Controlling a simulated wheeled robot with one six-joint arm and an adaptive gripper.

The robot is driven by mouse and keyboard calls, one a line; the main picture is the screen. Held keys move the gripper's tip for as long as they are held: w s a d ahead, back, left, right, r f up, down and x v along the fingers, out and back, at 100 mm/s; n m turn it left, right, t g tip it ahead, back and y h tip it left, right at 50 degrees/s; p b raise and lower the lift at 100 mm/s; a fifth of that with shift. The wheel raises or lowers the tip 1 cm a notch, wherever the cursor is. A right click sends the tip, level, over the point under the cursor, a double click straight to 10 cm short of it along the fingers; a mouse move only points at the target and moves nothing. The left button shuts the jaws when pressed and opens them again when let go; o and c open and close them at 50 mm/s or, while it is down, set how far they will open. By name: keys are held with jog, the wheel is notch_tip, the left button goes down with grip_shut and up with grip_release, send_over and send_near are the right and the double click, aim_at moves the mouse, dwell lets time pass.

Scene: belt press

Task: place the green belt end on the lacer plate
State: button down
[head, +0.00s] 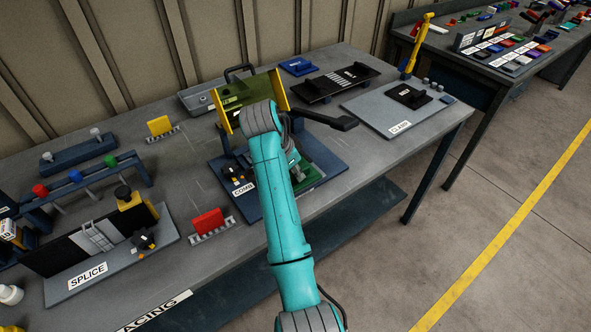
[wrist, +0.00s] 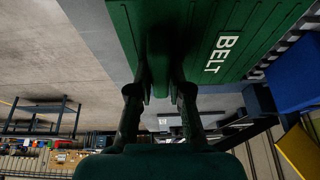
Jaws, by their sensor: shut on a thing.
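The green belt end (wrist: 205,35), marked BELT, fills the top of the wrist view. My gripper (wrist: 160,88) has its two dark fingers closed on a raised part in the middle of the belt end. In the head view my teal arm hides most of the gripper. A green piece (head: 322,160), which looks like the belt end, shows right of the arm over the navy board labelled COMB (head: 222,176). Whether it touches the board cannot be told. No part is clearly marked as the lacer plate; the SPLICE board (head: 122,262) at front left carries a small silver ladder-like piece (head: 96,237).
An olive press with yellow side plates (head: 277,88) stands behind the COMB board. A red block (head: 208,221) and a yellow block (head: 160,125) stand on the bench (head: 190,185).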

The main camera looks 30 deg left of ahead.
jog(key=shift+f, duration=0.2)
jog(key=c, duration=1)
grip_release()
